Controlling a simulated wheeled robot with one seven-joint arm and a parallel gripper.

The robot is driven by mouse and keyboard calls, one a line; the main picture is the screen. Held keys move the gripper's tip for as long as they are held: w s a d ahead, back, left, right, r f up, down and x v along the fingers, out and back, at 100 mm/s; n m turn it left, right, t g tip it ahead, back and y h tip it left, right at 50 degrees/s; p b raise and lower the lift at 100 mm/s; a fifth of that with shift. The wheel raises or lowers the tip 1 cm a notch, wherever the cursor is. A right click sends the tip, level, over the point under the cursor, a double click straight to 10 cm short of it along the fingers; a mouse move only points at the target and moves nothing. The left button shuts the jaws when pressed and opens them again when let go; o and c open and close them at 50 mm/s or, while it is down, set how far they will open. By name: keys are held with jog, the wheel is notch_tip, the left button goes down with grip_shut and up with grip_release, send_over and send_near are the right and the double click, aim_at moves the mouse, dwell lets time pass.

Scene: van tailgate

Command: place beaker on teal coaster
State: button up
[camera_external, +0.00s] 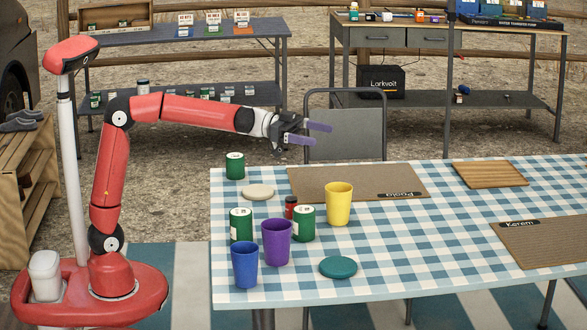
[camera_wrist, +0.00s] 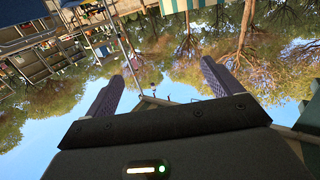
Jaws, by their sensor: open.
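The teal coaster (camera_external: 338,267) lies flat and bare near the front edge of the checked table. Three tumbler-like beakers stand upright to its left and behind it: a blue beaker (camera_external: 245,265), a purple beaker (camera_external: 276,243) and a yellow beaker (camera_external: 338,204). I cannot tell which one the task means. My gripper (camera_external: 318,134) is open and empty, raised above the far side of the table, apart from the beakers and coaster. In the wrist view, its two fingers (camera_wrist: 160,80) are spread, with trees and sky beyond; no beaker or coaster shows there.
Green cans (camera_external: 235,166) (camera_external: 241,225) (camera_external: 303,223), a small red jar (camera_external: 291,207) and a cream coaster (camera_external: 258,192) crowd the table's left side. Placemats (camera_external: 360,183) (camera_external: 548,242) and a wooden board (camera_external: 489,175) lie farther right. A chair (camera_external: 345,134) stands behind. Cloth right of the teal coaster is clear.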

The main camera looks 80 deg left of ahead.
notch_tip(320, 180, down, 5)
jog(key=b, duration=0.2)
send_near(351, 191)
jog(key=shift+h, duration=0.3)
jog(key=x, duration=0.6)
jog(key=shift+w+a+f, duration=0.1)
jog(key=shift+w+f, duration=0.2)
jog(key=shift+w, duration=0.05)
jog(key=c, duration=1.3)
jog(key=shift+r, duration=0.15)
